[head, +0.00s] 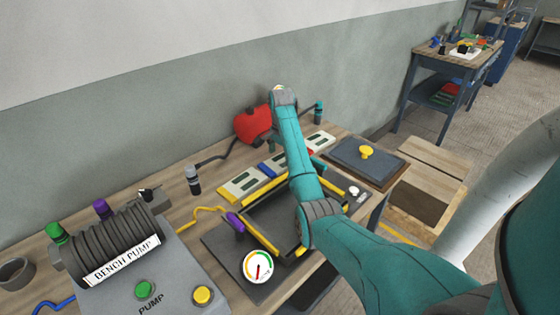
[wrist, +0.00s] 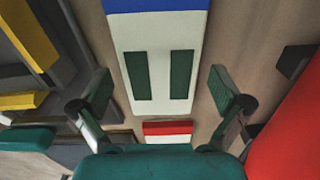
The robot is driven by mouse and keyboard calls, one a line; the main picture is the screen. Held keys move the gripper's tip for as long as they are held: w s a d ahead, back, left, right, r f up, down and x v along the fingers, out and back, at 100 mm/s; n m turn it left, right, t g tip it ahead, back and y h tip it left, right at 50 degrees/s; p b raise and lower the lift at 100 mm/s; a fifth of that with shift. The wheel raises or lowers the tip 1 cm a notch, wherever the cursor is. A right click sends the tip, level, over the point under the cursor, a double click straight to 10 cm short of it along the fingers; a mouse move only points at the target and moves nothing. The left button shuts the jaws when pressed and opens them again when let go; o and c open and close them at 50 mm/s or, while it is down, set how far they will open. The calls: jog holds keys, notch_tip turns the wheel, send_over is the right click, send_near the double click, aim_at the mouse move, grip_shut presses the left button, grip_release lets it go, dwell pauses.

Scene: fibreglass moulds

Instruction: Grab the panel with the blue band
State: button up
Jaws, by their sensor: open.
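The panel with the blue band (wrist: 159,55) lies flat in the wrist view, white with two dark green strips and the blue band at the top edge. It also shows in the head view (head: 280,165), in the middle of a row of panels, partly hidden by my arm. My gripper (wrist: 163,92) is open, with one finger on each side of this panel's line and nothing held. I cannot tell how high the fingers are above the bench. A panel with a red band (wrist: 167,128) lies just below it. A panel with a yellow band (head: 241,183) lies at the row's left end.
A red object (head: 252,123) stands behind the row and close to my right finger in the wrist view. A dark mould frame with yellow edges (head: 263,241) lies in front. A lidded mould with a yellow knob (head: 345,158) is right. The bench pump (head: 150,270) is left.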

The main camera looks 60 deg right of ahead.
jog(key=shift+f, duration=0.5)
jog(key=c, duration=1)
jog(key=shift+r, duration=0.15)
